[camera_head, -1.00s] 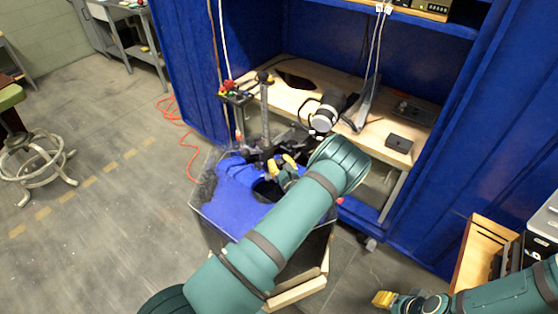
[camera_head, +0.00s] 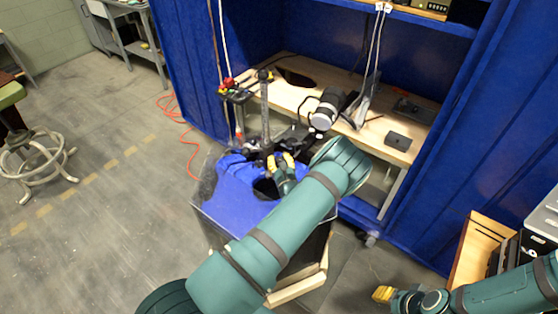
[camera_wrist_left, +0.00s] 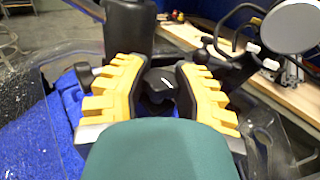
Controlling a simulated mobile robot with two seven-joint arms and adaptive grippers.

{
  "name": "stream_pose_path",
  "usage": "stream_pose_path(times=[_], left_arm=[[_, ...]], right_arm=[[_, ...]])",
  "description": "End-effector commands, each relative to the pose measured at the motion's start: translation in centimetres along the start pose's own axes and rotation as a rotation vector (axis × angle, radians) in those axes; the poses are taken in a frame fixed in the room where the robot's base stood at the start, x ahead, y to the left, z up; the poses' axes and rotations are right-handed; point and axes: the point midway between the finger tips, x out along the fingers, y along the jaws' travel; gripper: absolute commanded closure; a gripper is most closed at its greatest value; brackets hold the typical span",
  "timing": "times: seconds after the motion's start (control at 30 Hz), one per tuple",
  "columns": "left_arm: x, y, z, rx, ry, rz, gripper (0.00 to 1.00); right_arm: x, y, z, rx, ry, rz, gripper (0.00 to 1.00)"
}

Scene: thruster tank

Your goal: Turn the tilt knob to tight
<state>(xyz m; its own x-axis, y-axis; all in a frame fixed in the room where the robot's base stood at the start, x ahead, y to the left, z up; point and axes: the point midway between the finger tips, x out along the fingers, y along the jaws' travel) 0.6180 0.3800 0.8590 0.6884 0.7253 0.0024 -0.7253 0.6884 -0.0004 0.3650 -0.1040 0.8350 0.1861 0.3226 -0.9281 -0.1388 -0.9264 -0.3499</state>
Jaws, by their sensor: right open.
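A black knob with a short white mark (camera_wrist_left: 160,84), which looks like the tilt knob, sits between the yellow fingers of my left gripper (camera_wrist_left: 158,90) in the left wrist view. The fingers stand on both sides of it with narrow gaps, open. In the head view my left gripper (camera_head: 281,161) is at the base of the dark upright post (camera_head: 265,105), above the blue-lined tank, and the knob is too small to make out. My right gripper (camera_head: 384,294) is open and empty at the lower right, over the floor.
The clear-walled tank with blue lining (camera_head: 235,200) lies under my left arm. Behind it, a wooden bench (camera_head: 385,135) holds a grey cylindrical device (camera_head: 327,108) on an arm and a small black box (camera_head: 397,141). Blue curtains surround the bench.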

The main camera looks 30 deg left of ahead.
Motion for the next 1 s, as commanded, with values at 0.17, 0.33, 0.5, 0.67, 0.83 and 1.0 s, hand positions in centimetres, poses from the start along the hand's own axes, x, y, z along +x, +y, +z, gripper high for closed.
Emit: stream_pose_path(times=[0.17, 0.33, 0.5, 0.67, 0.83, 1.0], left_arm=[[-1.1, -0.1, -0.4, 0.002, 0.010, -0.001, 0.37], [-4.1, -0.2, -0.4, 0.004, 0.012, -0.005, 0.37], [-7.5, -0.1, -0.2, 0.003, 0.007, -0.004, 0.37], [-10.1, -0.1, -0.1, 0.002, 0.004, -0.003, 0.37], [-11.7, 0.0, 0.0, 0.001, 0.001, -0.002, 0.37], [-12.1, 0.0, 0.0, 0.001, 0.000, 0.000, 0.37]], right_arm=[[0.0, 0.0, 0.0, 0.000, 0.000, 0.000, 0.60], [0.0, 0.0, 0.0, 0.000, 0.000, 0.000, 0.60], [0.0, 0.0, 0.0, 0.000, 0.000, 0.000, 0.60], [0.0, 0.0, 0.0, 0.000, 0.000, 0.000, 0.60], [0.0, 0.0, 0.0, 0.000, 0.000, 0.000, 0.60], [0.0, 0.0, 0.0, 0.000, 0.000, 0.000, 0.60]])
